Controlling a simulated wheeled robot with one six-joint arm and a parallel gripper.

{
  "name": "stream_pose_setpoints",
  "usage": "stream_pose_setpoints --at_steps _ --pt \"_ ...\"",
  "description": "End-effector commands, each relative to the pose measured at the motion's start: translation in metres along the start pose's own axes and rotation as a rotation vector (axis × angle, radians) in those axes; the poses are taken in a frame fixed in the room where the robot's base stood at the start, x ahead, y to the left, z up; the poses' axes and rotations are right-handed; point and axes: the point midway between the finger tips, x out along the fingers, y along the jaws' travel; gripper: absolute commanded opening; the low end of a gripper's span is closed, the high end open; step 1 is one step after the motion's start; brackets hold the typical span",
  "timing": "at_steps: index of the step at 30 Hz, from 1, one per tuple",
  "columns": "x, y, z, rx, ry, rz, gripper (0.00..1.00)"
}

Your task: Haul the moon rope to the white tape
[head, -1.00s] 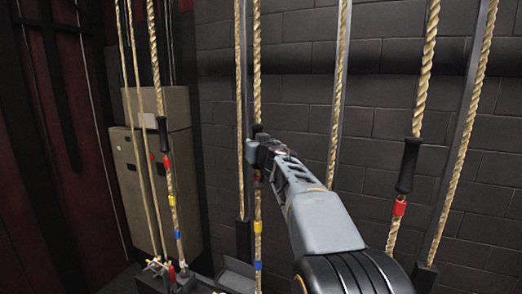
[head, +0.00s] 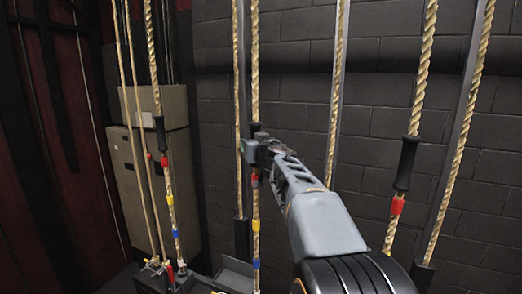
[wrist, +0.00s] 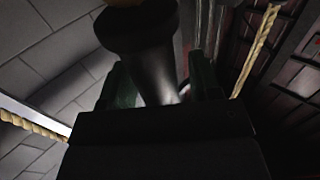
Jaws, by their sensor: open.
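Several tan ropes hang in front of me, some with black handles. My gripper (head: 257,150) is at the black handle (head: 255,129) of the middle rope (head: 256,62). In the wrist view this handle (wrist: 152,65) stands between the two open fingers of my gripper (wrist: 161,88); I cannot tell whether they touch it. Below the gripper the middle rope carries red, yellow (head: 256,225) and blue (head: 256,263) tapes.
A left rope has a black handle (head: 160,134) and red, yellow and blue tapes. A right rope has a black handle (head: 407,163) above a red tape (head: 397,206). Beige cabinets (head: 150,185) stand at the left, before a dark block wall (head: 375,130).

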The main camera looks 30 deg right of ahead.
Motion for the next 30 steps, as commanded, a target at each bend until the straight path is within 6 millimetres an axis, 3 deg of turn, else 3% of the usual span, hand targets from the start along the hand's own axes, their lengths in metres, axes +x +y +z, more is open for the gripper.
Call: stream_pose_setpoints --at_steps 12,18,30 --pt "-0.081 0.0 -0.002 -0.002 0.004 0.002 0.57" --pt "-0.112 0.0 -0.001 -0.002 0.003 0.002 0.57" --pt "-0.13 0.0 0.0 0.0 0.001 0.0 0.57"
